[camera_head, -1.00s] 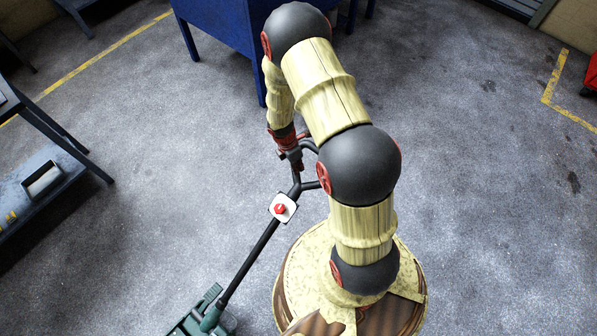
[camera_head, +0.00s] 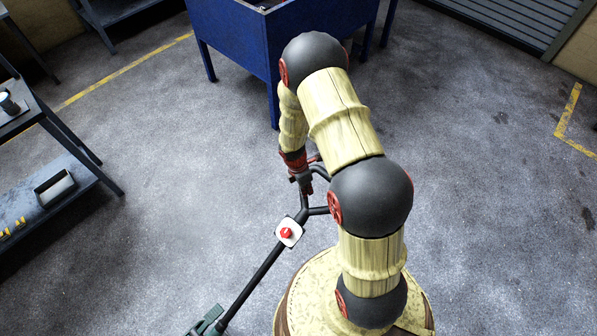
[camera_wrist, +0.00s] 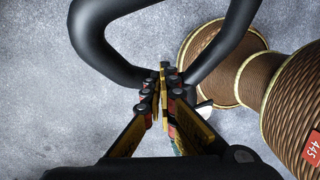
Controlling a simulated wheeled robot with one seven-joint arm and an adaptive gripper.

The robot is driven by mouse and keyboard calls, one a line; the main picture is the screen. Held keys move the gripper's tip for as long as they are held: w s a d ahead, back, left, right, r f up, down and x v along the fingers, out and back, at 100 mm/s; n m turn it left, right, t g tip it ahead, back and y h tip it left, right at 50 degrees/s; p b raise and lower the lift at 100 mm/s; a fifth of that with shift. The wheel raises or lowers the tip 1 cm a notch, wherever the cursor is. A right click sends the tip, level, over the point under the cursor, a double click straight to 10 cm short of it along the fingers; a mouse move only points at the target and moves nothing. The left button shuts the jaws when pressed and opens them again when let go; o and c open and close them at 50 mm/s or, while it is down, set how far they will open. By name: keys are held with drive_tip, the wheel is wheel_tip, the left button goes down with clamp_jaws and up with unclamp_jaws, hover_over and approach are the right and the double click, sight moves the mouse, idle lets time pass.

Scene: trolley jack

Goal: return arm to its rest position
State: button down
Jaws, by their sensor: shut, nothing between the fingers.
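My arm is bent over in the head view, with my gripper (camera_head: 305,184) hanging at its end, pointing down beside the top of the jack's handle. In the wrist view my gripper (camera_wrist: 164,74) has its fingers together, with nothing between them. The trolley jack's black handle (camera_head: 262,270) slants up from its green body (camera_head: 208,324), which is cut off by the bottom edge. A white plate with a red knob (camera_head: 287,232) sits on the handle. In the wrist view the black handle loop (camera_wrist: 92,45) curves around the fingertips; I cannot tell whether they touch.
A blue table (camera_head: 232,38) stands behind my arm. A dark shelf trolley (camera_head: 50,190) with a tray stands at the left. A yellow floor line (camera_head: 125,72) runs at the back left. The grey floor (camera_head: 480,200) at the right is clear.

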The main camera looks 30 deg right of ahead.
idle(0.3)
drive_tip(key=shift+s+m, duration=0.45)
drive_tip(key=shift+m, duration=0.55)
drive_tip(key=s+m, duration=0.1)
drive_tip(key=s+r+m+g, duration=0.1)
drive_tip(key=s, duration=0.1)
drive_tip(key=s+m, duration=0.2)
drive_tip(key=shift+a+r+g, duration=0.3)
drive_tip(key=shift+a+g, duration=0.05)
drive_tip(key=shift+g, duration=0.05)
wheel_tip(320, 180, up, 5)
drive_tip(key=s+m, duration=0.1)
drive_tip(key=m, duration=0.2)
wheel_tip(320, 180, up, 20)
drive_tip(key=m+t, duration=0.2)
drive_tip(key=m, duration=0.5)
hover_over(317, 211)
drive_tip(key=s+a, duration=0.1)
drive_tip(key=a, duration=0.5)
drive_tip(key=s+a+r+t, duration=0.2)
drive_tip(key=r, duration=0.5)
drive_tip(key=s+a+r+m+t+y, duration=0.1)
drive_tip(key=s+a+r+t, duration=0.1)
drive_tip(key=r, duration=0.6)
drive_tip(key=s+a+r+t, duration=0.2)
drive_tip(key=r+t, duration=0.1)
drive_tip(key=r, duration=0.4)
drive_tip(key=shift+s+a+r+m+y, duration=0.15)
drive_tip(key=shift+a+r+m+y, duration=0.15)
drive_tip(key=shift+a+m, duration=0.1)
